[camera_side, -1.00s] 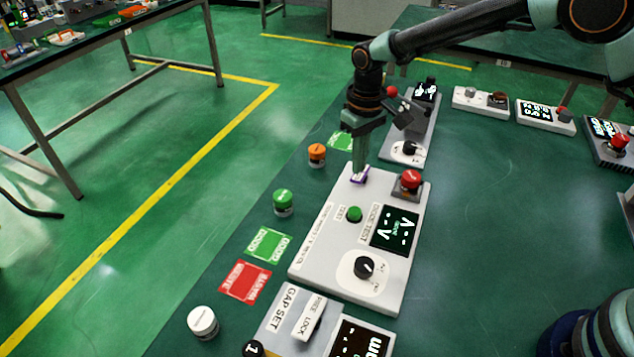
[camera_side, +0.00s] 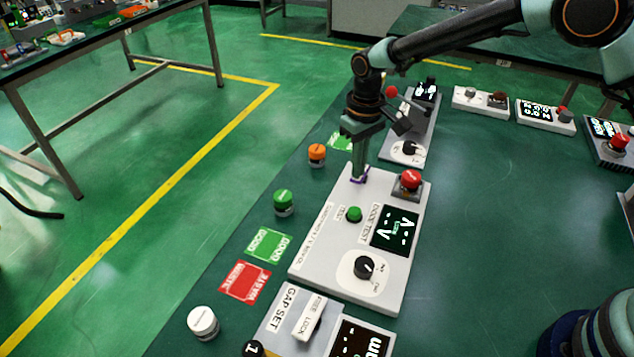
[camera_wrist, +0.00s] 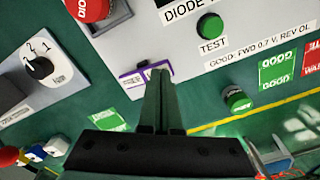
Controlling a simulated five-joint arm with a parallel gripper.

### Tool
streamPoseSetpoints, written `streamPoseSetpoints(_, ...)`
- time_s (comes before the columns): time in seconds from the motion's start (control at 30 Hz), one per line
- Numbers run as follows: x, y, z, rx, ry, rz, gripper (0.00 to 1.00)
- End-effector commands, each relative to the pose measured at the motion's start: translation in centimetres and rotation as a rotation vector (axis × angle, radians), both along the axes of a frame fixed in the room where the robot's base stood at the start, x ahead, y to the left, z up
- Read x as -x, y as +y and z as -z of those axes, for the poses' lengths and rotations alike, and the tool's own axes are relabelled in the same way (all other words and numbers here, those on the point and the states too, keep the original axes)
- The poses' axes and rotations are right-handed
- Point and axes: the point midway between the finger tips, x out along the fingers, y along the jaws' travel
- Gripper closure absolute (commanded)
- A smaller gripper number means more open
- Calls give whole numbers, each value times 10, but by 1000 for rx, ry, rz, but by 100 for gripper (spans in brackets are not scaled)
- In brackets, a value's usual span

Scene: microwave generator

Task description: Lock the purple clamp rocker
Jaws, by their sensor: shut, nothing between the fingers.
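The purple clamp rocker (camera_side: 355,181) sits at the far end of the white diode test panel (camera_side: 333,245). In the wrist view the purple piece (camera_wrist: 133,83) shows at the panel's edge, partly hidden behind my fingers. My gripper (camera_side: 359,178) is shut with nothing between its fingers, pointing down with its tips at the rocker. In the wrist view the gripper tips (camera_wrist: 160,72) overlap the rocker; I cannot tell whether they touch it. The rocker's tilt cannot be made out.
A red button (camera_side: 410,181) stands close to the right of my gripper. The panel also has a green test button (camera_side: 354,214), a display (camera_side: 395,230) and a black knob (camera_side: 364,267). An orange-topped jar (camera_side: 317,154) and a green-topped jar (camera_side: 283,201) stand at left.

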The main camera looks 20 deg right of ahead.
Motion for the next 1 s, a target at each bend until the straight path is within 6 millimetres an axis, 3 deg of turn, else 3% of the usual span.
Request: streamPoseSetpoints(1.0,0,0,8,-1,-2,0,100)
